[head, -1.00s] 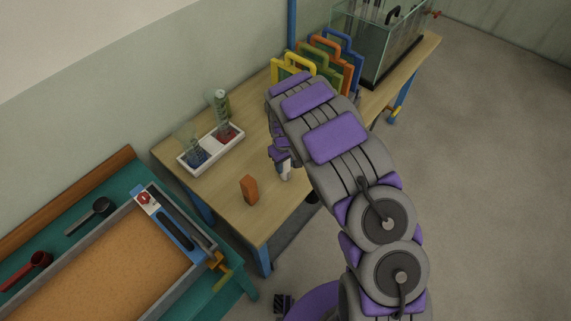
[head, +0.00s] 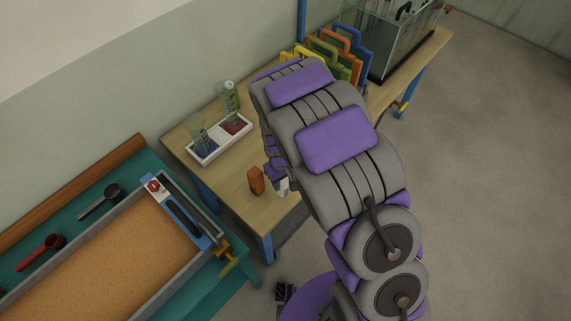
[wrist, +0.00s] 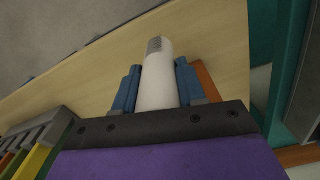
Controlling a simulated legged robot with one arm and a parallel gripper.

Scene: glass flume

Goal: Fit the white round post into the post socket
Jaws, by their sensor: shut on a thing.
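The white round post (wrist: 157,78) stands out between the two blue-padded fingers of my gripper (wrist: 156,88) in the wrist view. My gripper is shut on it. The post has a grey patch near its far end. In the head view my own arm hides most of the gripper (head: 276,173), and only a small white part of the post (head: 283,187) shows below it, just right of the orange block. I cannot make out the post socket in either view.
An orange block (head: 256,181) stands on the wooden table (head: 235,180) close to the gripper. A white tray (head: 220,140) with glass vessels is behind it. Coloured frames (head: 335,50) and a glass tank (head: 400,40) stand farther back. A sand-filled flume tray (head: 110,255) lies at lower left.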

